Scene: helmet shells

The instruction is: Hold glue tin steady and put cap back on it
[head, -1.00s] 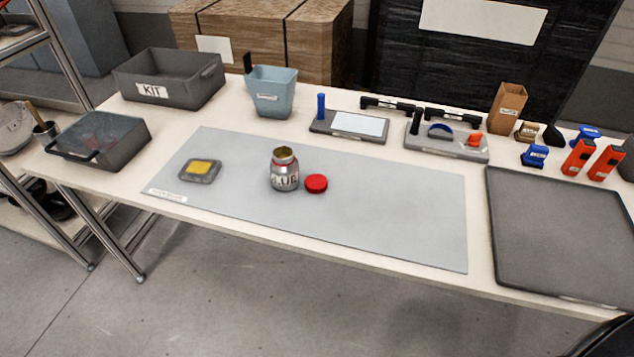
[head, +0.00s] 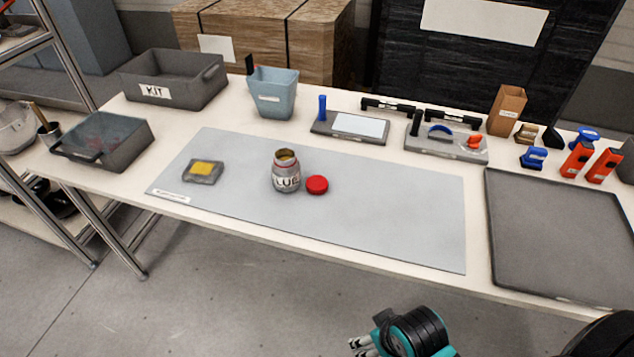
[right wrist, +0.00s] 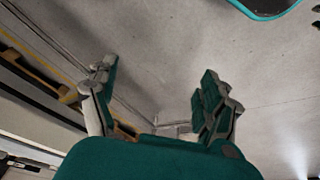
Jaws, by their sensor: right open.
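The glue tin (head: 286,174) stands upright and uncapped on the grey mat (head: 390,215), its label facing me. The red cap (head: 317,184) lies on the mat just right of the tin, close beside it. My right gripper (head: 360,346) is at the bottom of the head view, in front of the table's front edge and well short of the tin. In the right wrist view its fingers (right wrist: 155,95) are spread apart with nothing between them. My left gripper is in neither view.
A grey sponge dish (head: 203,171) sits left of the tin. A KIT bin (head: 175,90), a blue bin (head: 272,95) and a grey tray (head: 560,230) stand around the mat. Tools line the back right. The mat right of the cap is clear.

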